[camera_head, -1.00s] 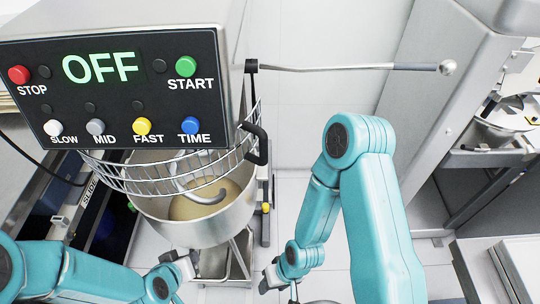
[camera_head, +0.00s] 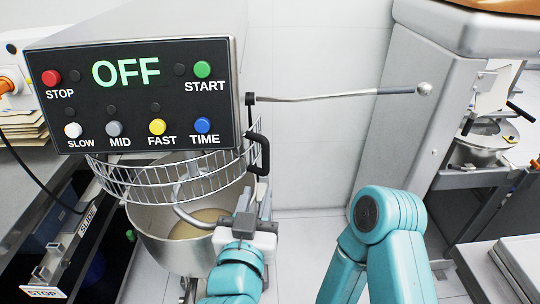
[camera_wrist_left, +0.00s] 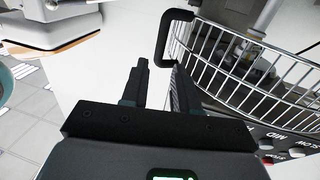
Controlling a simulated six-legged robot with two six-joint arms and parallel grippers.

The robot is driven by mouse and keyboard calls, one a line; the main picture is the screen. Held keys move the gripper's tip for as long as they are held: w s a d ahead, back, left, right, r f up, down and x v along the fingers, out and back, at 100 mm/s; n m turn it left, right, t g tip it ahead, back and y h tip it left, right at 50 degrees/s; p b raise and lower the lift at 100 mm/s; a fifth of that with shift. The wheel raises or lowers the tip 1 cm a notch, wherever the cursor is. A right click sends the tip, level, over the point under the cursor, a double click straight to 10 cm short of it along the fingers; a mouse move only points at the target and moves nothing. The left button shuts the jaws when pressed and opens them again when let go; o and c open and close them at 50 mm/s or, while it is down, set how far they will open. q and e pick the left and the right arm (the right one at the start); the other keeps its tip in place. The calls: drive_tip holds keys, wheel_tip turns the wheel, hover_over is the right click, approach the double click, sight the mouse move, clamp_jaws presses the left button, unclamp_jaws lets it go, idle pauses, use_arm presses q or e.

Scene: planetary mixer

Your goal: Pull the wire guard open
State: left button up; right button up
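The wire guard (camera_head: 165,186) is a silver wire ring around the front of the mixer above the steel bowl (camera_head: 165,245). Its black handle (camera_head: 264,152) sticks out at the guard's right end. The handle also shows in the left wrist view (camera_wrist_left: 163,35), with the guard's wires (camera_wrist_left: 225,68) to its right. My left gripper (camera_head: 255,194) is open and empty, just below the handle and apart from it. In the left wrist view its two fingers (camera_wrist_left: 161,78) are spread, with the handle beyond their tips. My right gripper is out of view; only its arm shows.
The control panel (camera_head: 140,98) reads OFF, with coloured buttons, above the guard. A long lever (camera_head: 330,97) reaches right from the mixer. A grey machine (camera_head: 415,120) stands at right. Clear floor lies between it and the bowl.

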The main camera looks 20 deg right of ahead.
sight(265, 160)
use_arm(q)
drive_tip(key=p+x, duration=0.2)
drive_tip(key=x, duration=0.4)
drive_tip(key=p+x, duration=0.1)
drive_tip(key=x, duration=0.6)
drive_tip(key=shift+w+r+p, duration=0.1)
drive_tip(key=shift+w+p, duration=0.25)
drive_tip(key=shift+w, duration=0.05)
drive_tip(key=shift+w+d, duration=0.2)
drive_tip(key=shift+w, duration=0.15)
drive_tip(key=shift+s, duration=0.1)
clamp_jaws()
